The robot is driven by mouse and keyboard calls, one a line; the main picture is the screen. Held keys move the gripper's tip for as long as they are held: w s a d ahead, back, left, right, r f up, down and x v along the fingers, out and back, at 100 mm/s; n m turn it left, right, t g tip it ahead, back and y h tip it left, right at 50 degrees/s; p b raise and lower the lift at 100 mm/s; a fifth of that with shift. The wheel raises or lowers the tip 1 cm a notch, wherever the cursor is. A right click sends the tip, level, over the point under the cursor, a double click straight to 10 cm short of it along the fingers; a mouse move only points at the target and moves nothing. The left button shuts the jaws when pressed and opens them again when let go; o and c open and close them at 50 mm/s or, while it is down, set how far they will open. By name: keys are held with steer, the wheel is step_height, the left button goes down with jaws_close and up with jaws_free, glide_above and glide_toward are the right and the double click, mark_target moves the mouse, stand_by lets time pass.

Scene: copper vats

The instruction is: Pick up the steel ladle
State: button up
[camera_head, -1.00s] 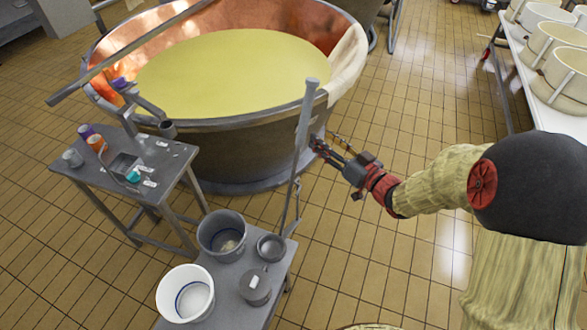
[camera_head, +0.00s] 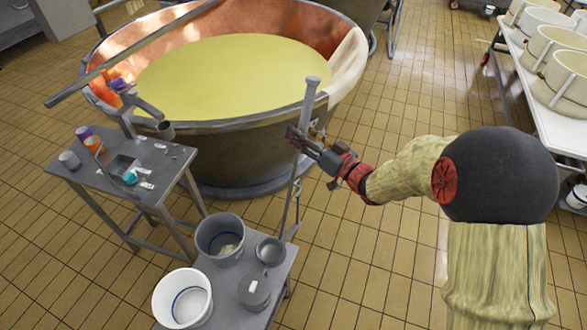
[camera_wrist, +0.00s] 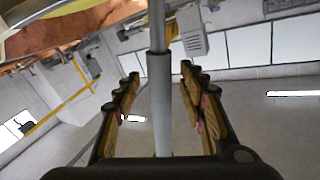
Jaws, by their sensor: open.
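The steel ladle (camera_head: 308,100) shows as a long grey handle, slightly tilted, rising from the low side table. A small round steel bowl (camera_head: 270,251) sits near its lower end; I cannot clearly see how the two join. My gripper (camera_head: 298,138) is at the upper part of the handle, below its thick top. In the wrist view the handle (camera_wrist: 160,105) runs between my two open fingers (camera_wrist: 158,80), with a gap visible on each side. The fingers do not appear closed on it. My gripper partly hides the handle in the head view.
The copper vat (camera_head: 240,132) of yellow liquid stands just behind the handle. The low table (camera_head: 232,318) also holds a grey bucket (camera_head: 220,238), a white bucket (camera_head: 182,299) and a grey jug (camera_head: 254,291). A second table (camera_head: 95,180) stands left. Tiled floor is clear to the right.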

steer(key=shift+r, duration=0.1)
steer(key=shift+c, duration=0.5)
jaws_close()
